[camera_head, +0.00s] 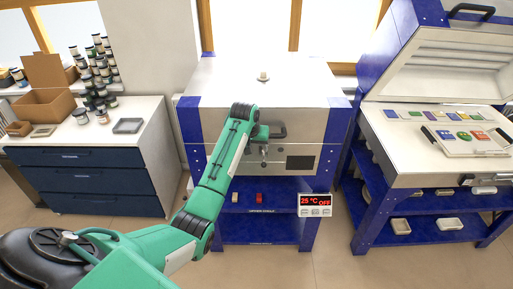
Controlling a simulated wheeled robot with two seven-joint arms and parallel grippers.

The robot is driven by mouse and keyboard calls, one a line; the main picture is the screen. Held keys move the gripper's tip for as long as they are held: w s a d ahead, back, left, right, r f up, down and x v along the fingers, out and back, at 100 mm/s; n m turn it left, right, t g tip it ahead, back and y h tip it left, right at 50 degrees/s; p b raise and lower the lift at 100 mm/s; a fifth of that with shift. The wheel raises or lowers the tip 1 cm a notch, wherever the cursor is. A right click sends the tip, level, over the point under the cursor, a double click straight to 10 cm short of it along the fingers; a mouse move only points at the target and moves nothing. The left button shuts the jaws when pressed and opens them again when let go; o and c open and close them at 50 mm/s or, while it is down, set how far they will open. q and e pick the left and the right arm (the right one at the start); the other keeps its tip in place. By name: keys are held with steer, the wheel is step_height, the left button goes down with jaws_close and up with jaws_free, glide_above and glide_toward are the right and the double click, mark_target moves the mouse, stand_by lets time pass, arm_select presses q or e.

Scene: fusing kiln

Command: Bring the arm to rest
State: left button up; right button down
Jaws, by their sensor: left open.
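My left arm reaches in from the lower left to the front of the closed kiln (210,135) with blue corners. My left gripper (265,150) is small and partly hidden by my wrist. It is in front of the kiln, just below and left of the dark lid handle (279,131). It is open, and I see nothing held in it. I cannot tell whether it touches the kiln front. My right gripper is not in view.
A display (315,204) reads 25 °C OFF. At right stands an open kiln (408,165) with coloured pieces and a white tray (447,142) on it. At left, a navy drawer cabinet (85,180) holds jars and a cardboard box (45,98). Floor shows between them.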

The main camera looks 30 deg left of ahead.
arm_select(q)
steer(key=shift+s+r, duration=0.1)
steer(key=shift+r, duration=0.15)
stand_by(0.3)
steer(key=s+d+f+m+g, duration=0.15)
steer(key=s+f, duration=0.25)
steer(key=f, duration=0.8)
steer(key=s+d+f+n, duration=0.1)
steer(key=s+d+f, duration=0.15)
steer(key=f, duration=0.95)
steer(key=s+d+f+m+b, duration=0.1)
steer(key=s+d+f+m, duration=0.15)
steer(key=s+f, duration=1.55)
steer(key=s+d+f+m, duration=0.1)
steer(key=s+d+f, duration=0.2)
steer(key=s, duration=1)
steer(key=s+d+f+m+g+b, duration=0.1)
steer(key=s+d+f, duration=0.1)
steer(key=s+f, duration=0.8)
steer(key=s+d+f+m+g, duration=0.1)
steer(key=s+d+f, duration=0.2)
steer(key=s+f, duration=0.4)
steer(key=s, duration=0.9)
steer(key=shift+d, duration=0.3)
